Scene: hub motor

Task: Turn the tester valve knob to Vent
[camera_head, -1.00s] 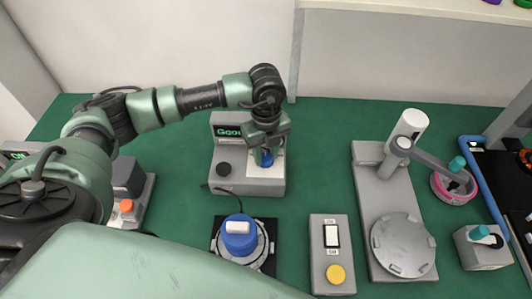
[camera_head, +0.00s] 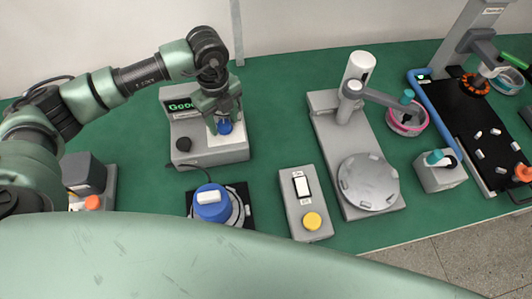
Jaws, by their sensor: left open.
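The tester (camera_head: 210,152) is a grey box with a green-lettered display at the back of the green bench, left of the middle. A black round knob (camera_head: 183,144) is on its front left. A blue knob (camera_head: 225,127) sits on a white panel on its right side. My left gripper (camera_head: 224,120) points down over the blue knob, with its open fingers around or just beside it; I cannot tell whether they touch it. The fingers partly hide the knob, and no Vent marking is readable. My right gripper is not in view.
A blue-capped round fixture (camera_head: 212,206) stands in front of the tester. A switch box (camera_head: 305,204) with a yellow button is to its right. A grey stand with a round plate (camera_head: 368,184) and a small grey box (camera_head: 439,171) stand further right.

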